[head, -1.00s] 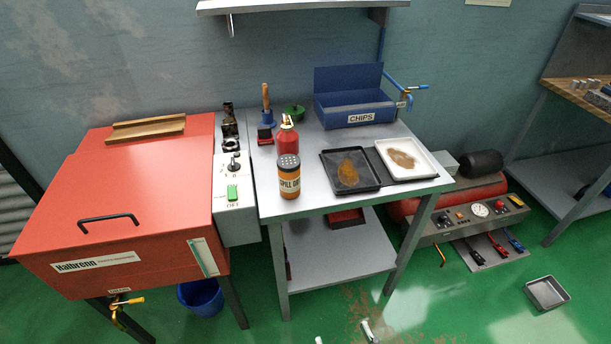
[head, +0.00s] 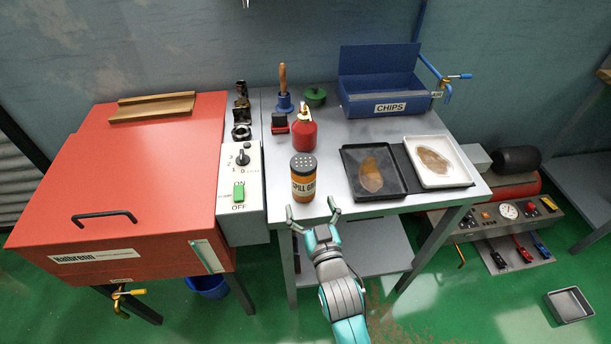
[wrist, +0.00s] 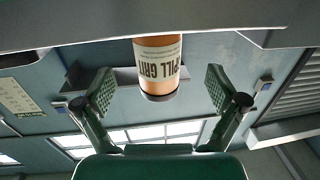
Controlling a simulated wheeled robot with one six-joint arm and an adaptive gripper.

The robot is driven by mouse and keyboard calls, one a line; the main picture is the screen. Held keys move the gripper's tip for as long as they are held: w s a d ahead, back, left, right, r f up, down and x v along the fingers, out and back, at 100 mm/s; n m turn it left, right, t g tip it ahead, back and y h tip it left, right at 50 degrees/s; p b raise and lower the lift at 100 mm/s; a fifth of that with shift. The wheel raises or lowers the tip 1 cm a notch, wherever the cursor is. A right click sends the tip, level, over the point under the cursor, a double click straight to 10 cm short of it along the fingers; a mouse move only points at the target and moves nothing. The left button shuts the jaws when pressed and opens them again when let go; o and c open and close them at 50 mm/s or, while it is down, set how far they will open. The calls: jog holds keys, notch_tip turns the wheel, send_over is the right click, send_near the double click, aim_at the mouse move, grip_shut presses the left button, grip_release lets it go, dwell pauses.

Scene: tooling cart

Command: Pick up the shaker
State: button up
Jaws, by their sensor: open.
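The shaker (head: 303,182) is an orange cylinder with a dark perforated lid and a pale label reading "SPILL GRIT". It stands upright near the front left edge of the grey cart top (head: 330,135). My gripper (head: 313,216) is open and empty at the cart's front edge, just in front of the shaker. In the wrist view, the shaker (wrist: 158,65) shows upside down, beyond and between the two spread fingers (wrist: 160,95). Neither finger appears to touch it.
A red oil can (head: 304,132) stands just behind the shaker. A black tray (head: 396,190) and a white tray (head: 466,180) lie to the right. A blue CHIPS bin (head: 362,109) is at the back. A red machine with a control box (head: 226,221) stands left.

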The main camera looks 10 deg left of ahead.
aim_at(304, 183)
jog(key=shift+x, duration=3.75)
jog(key=shift+d+f, duration=0.15)
jog(key=c, duration=1.5)
